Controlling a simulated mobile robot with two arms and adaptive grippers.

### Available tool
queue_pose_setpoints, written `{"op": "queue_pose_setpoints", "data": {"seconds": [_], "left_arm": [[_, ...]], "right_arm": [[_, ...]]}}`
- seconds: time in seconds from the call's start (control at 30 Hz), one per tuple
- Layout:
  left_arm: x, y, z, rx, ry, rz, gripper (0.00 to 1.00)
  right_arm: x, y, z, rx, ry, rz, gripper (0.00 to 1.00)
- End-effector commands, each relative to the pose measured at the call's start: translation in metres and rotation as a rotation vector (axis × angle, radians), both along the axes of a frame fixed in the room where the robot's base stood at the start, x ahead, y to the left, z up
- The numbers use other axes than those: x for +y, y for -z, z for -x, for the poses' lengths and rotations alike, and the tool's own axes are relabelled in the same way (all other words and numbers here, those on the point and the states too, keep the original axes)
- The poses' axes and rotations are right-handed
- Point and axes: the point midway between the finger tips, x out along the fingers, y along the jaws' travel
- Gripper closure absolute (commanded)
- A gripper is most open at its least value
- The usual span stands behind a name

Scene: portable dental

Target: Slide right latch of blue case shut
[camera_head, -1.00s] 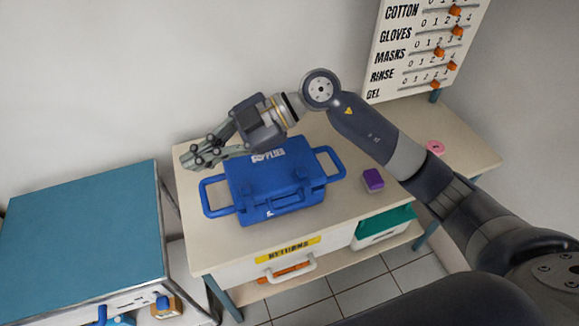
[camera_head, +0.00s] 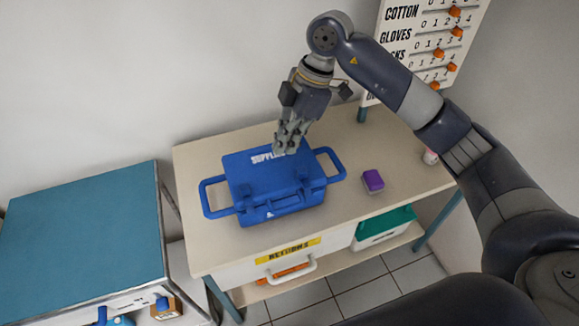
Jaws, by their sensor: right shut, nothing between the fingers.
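The blue case (camera_head: 262,180) stands on the beige table with its lid down and a loop handle at each side. Its front faces me, with a carry handle and small latches. The right latch (camera_head: 303,174) shows near the front right of the lid; its exact position is too small to tell. My right gripper (camera_head: 284,150) is shut and empty, pointing down over the back right part of the lid and covering part of the "SUPPLIES" label. I cannot tell whether it touches the lid. My left gripper is not in view.
A purple block (camera_head: 373,180) lies right of the case on the beige table (camera_head: 400,190). A board with orange sliders (camera_head: 430,45) stands behind my right arm. A teal-topped cabinet (camera_head: 80,230) is at left.

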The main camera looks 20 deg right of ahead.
Motion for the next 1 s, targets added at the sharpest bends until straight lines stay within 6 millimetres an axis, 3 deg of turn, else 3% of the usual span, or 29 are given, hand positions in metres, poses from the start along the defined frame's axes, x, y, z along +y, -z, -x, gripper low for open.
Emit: {"op": "queue_pose_setpoints", "data": {"seconds": [0.27,0.63,0.8,1.0], "left_arm": [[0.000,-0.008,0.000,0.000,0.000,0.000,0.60],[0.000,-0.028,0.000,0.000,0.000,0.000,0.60],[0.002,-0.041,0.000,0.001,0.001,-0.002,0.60],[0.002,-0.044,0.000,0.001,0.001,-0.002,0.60]], "right_arm": [[0.009,0.024,0.002,0.004,-0.003,-0.001,1.00],[0.035,0.096,0.003,0.004,-0.003,-0.002,1.00],[0.006,0.092,0.000,0.001,0.002,-0.001,1.00],[-0.006,0.094,0.000,-0.001,-0.002,-0.002,1.00]]}}
